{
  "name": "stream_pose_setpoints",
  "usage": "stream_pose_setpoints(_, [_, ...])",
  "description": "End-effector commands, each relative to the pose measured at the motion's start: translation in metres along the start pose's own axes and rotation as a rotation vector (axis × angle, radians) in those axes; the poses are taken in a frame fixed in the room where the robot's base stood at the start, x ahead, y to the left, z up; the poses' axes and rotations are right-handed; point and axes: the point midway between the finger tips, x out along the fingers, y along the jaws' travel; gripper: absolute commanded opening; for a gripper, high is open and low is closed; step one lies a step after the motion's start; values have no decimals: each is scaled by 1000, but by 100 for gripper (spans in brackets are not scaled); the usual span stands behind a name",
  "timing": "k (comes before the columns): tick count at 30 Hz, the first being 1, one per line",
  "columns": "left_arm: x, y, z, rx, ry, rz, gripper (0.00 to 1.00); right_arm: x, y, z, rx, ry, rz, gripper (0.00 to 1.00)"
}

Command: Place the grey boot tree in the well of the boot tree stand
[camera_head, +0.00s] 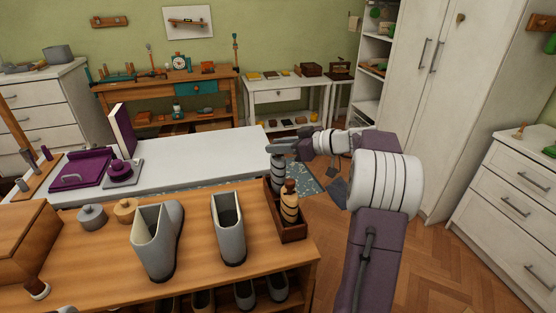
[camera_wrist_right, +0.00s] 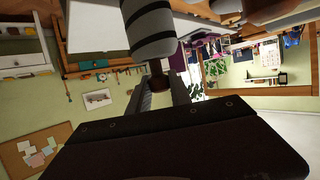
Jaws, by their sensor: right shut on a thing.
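The grey boot tree (camera_head: 277,172) has dark bands and hangs upright below my right gripper (camera_head: 277,148). The gripper is shut on its top. In the right wrist view the banded body of the boot tree (camera_wrist_right: 152,28) extends from the fingers (camera_wrist_right: 160,84), with its brown knob between them. The brown boot tree stand (camera_head: 293,233) is at the right end of the wooden bench. A tan banded boot tree (camera_head: 289,207) stands in its near part. The grey one is at the stand's far part; its lower end is partly hidden, so I cannot tell whether it is inside the well. My left gripper is out of view.
Two grey boots (camera_head: 158,250) (camera_head: 229,238) stand on the wooden bench (camera_head: 200,272), left of the stand. A grey lidded tin (camera_head: 92,217) and a tan one (camera_head: 126,210) sit farther left. A white table (camera_head: 200,158) is behind the bench.

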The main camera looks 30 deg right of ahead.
Motion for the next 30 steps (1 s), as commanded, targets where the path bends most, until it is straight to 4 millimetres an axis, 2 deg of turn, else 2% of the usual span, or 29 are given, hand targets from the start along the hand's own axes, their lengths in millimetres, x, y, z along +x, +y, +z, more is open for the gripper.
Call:
stream_pose_setpoints(3, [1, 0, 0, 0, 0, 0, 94, 2, 0, 3, 0, 0, 0, 0])
stream_pose_setpoints(7, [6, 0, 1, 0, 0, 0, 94, 10, 0, 27, 4, 0, -1, 0])
stream_pose_setpoints(10, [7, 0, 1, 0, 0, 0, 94, 14, 0, 37, 2, 0, 0, 0])
stream_pose_setpoints(23, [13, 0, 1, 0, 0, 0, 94, 15, 0, 41, -1, 1, 0, 0])
stream_pose_setpoints(24, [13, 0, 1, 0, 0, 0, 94, 15, 0, 41, -1, 0, 0, 27])
stream_pose_setpoints(26, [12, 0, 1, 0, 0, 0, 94, 15, 0, 40, 0, 0, 0, 44])
stream_pose_setpoints(30, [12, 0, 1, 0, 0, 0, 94, 15, 0, 40, 0, 0, 0, 46])
